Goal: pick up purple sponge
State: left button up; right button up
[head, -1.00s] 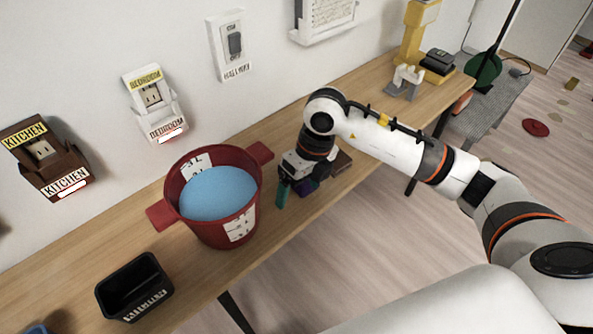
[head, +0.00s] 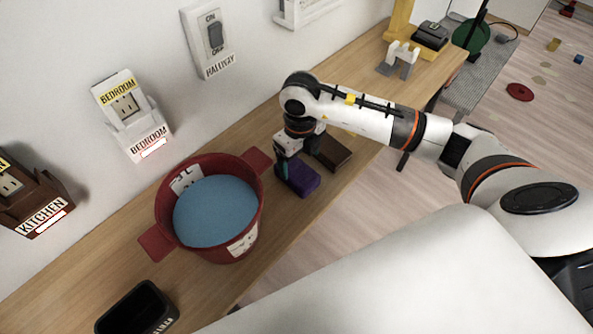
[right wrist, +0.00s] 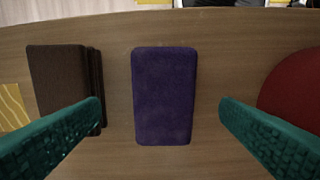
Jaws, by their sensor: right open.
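The purple sponge (head: 299,178) lies on the wooden table to the right of the red bucket. In the right wrist view the sponge (right wrist: 163,96) is a whole rounded rectangle in the middle of the picture. My right gripper (head: 286,166) is over the sponge, pointing down. In the right wrist view my right gripper (right wrist: 160,118) is open, with one green finger on each side of the sponge and a gap on both sides. Nothing is between the fingers and the sponge. My left gripper is not in view.
A brown block (head: 332,152) lies just right of the sponge; it also shows in the right wrist view (right wrist: 62,85). The red bucket (head: 167,213) with blue contents stands close on the left. A black bin (head: 140,312) is farther left. The table's front edge is near.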

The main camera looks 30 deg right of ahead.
aim_at(297, 170)
jog(key=f, duration=0.2)
jog(key=f+p, duration=0.1)
jog(key=f, duration=0.2)
jog(key=shift+w+a+f, duration=0.15)
jog(key=shift+a+f, duration=0.15)
jog(key=shift+f, duration=0.4)
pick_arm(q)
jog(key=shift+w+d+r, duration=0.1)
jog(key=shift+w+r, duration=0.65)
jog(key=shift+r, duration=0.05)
pick_arm(e)
jog(key=shift+c, duration=0.4)
jog(key=c, duration=1)
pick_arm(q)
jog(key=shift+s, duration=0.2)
pick_arm(e)
jog(key=shift+o, duration=0.2)
